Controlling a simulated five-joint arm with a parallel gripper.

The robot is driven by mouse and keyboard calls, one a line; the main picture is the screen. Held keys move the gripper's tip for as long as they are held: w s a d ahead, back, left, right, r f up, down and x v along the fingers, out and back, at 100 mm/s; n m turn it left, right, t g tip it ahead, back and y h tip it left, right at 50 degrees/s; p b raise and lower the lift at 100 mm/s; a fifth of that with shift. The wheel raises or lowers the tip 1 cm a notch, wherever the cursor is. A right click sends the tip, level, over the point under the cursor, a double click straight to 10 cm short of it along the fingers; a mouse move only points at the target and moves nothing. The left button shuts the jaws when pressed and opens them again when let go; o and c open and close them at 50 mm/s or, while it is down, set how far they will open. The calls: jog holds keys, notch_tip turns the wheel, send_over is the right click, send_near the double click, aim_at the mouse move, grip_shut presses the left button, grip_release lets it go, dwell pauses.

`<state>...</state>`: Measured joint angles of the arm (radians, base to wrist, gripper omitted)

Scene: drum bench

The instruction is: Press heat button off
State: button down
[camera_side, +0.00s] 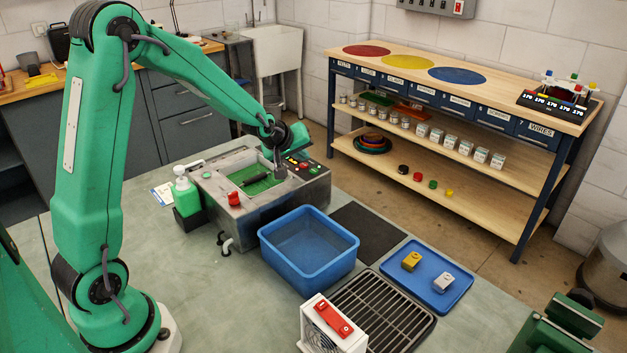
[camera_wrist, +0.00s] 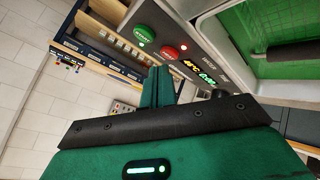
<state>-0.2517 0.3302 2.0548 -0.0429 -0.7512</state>
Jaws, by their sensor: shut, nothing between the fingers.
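The grey machine (camera_side: 240,205) with a green-lined basin stands on the bench in the side view. Its control panel (camera_side: 303,164) is at the back right of its top. In the wrist view the panel carries a green button (camera_wrist: 145,34), a red button (camera_wrist: 167,52) and a lit display (camera_wrist: 206,77) with orange and green digits. Small labels beside the display are too blurred to read surely, so I cannot tell which control is the heat button.
A blue bin (camera_side: 308,248) stands in front of the machine.

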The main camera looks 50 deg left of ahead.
aim_at(302, 168)
jog(key=shift+f, duration=0.15)
dwell(0.5)
jog(key=shift+d+f, duration=0.1)
jog(key=shift+f, duration=0.2)
jog(key=shift+f, duration=0.15)
dwell(0.7)
jog(key=shift+r, duration=0.6)
notch_tip(302, 168, up, 6)
dwell(1.1)
